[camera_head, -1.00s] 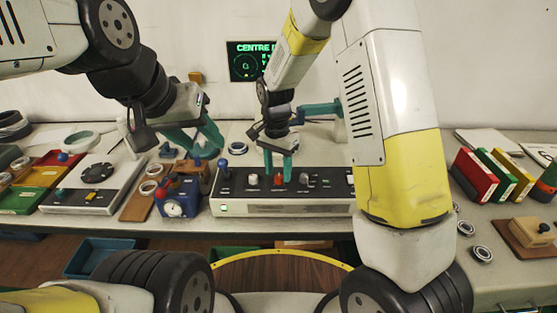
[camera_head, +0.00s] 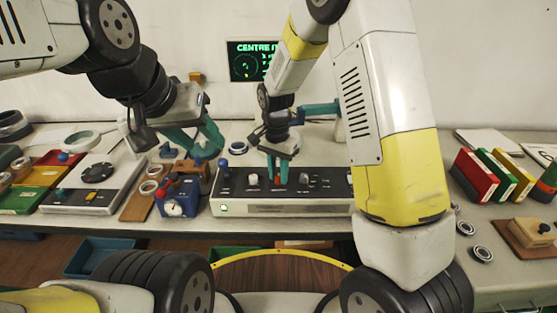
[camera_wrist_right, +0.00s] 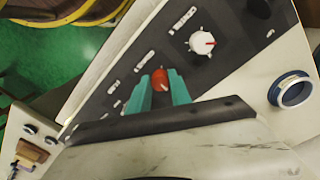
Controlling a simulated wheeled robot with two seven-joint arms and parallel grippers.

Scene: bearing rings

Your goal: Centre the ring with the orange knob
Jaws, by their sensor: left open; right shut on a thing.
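The control box (camera_head: 330,208) stands at the table's front edge with a row of knobs. Its orange knob (camera_wrist_right: 160,77) sits between the teal fingers of my right gripper (camera_wrist_right: 160,92) in the right wrist view. In the head view my right gripper (camera_head: 279,175) is down at the box top, shut on that knob, which is mostly hidden. A screen (camera_head: 248,62) on the wall reads "CENTRE" and shows a green circle; my right arm covers its right part. My left gripper (camera_head: 203,150) is open and empty, left of the box and above the table.
A white knob (camera_head: 252,180) and a grey knob (camera_head: 304,179) flank the orange one. A blue box with a dial (camera_head: 178,198) stands close on the left. A blue-rimmed ring (camera_head: 238,148) lies behind the control box. Coloured binders (camera_head: 490,175) stand at right.

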